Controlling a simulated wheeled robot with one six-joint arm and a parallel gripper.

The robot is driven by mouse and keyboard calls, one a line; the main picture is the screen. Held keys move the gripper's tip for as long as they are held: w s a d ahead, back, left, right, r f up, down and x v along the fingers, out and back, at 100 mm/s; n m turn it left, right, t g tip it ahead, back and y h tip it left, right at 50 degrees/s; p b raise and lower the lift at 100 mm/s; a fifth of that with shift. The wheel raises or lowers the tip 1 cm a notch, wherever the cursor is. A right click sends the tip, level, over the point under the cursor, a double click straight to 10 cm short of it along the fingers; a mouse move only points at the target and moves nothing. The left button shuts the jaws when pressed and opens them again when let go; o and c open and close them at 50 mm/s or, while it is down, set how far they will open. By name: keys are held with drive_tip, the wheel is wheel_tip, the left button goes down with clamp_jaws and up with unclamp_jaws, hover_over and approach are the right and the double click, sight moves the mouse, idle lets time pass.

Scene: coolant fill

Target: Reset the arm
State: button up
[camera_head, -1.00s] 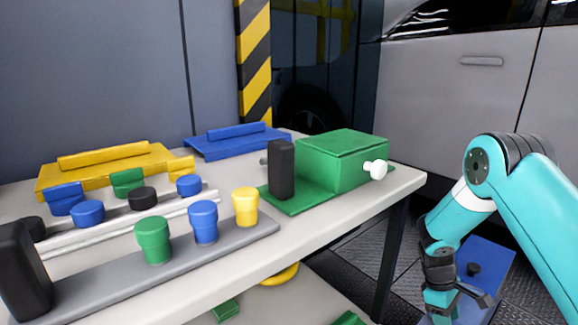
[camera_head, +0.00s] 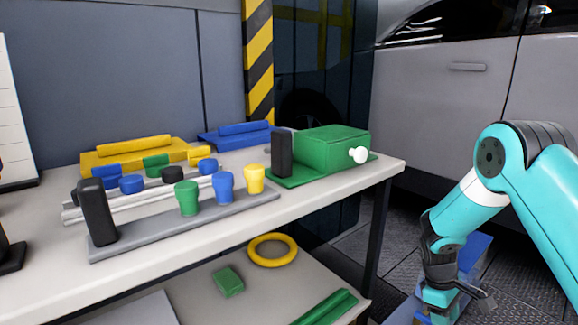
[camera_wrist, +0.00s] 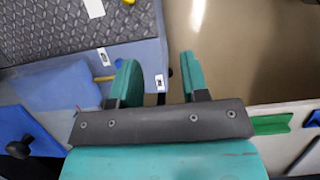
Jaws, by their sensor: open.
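My gripper (camera_wrist: 160,85) shows in the wrist view with its two teal fingers apart and nothing between them. In the head view my teal and white arm is bent at the right, and the gripper hangs low near the bottom edge, to the right of the table and clear of it. Its fingertips are hard to make out in the head view.
The table (camera_head: 330,200) holds a green box (camera_head: 330,148) with a white knob, a grey rack (camera_head: 150,235) with green, blue and yellow caps, and yellow and blue holders behind. A yellow ring (camera_head: 272,262) and a green block (camera_head: 228,281) lie on the lower shelf. A grey car (camera_head: 440,120) stands behind.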

drive_tip(key=s+a+r+t+y, duration=0.1)
drive_tip(key=s+a+r, duration=0.1)
drive_tip(key=a+r, duration=0.5)
drive_tip(key=s+a+r+t+y, duration=0.1)
drive_tip(key=s+a+r+y, duration=0.3)
drive_tip(key=r, duration=0.6)
drive_tip(key=s+a+r+t+y, duration=0.1)
drive_tip(key=s+a+r, duration=0.45)
drive_tip(key=s, duration=0.35)
drive_tip(key=s+a+r, duration=0.5)
drive_tip(key=s+r, duration=0.1)
drive_tip(key=s, duration=0.4)
wheel_tip(320, 180, up, 27)
drive_tip(key=p, duration=2.7)
drive_tip(key=shift+s+a+r+y, duration=0.2)
drive_tip(key=shift+s+a+y, duration=0.1)
drive_tip(key=shift+s, duration=0.1)
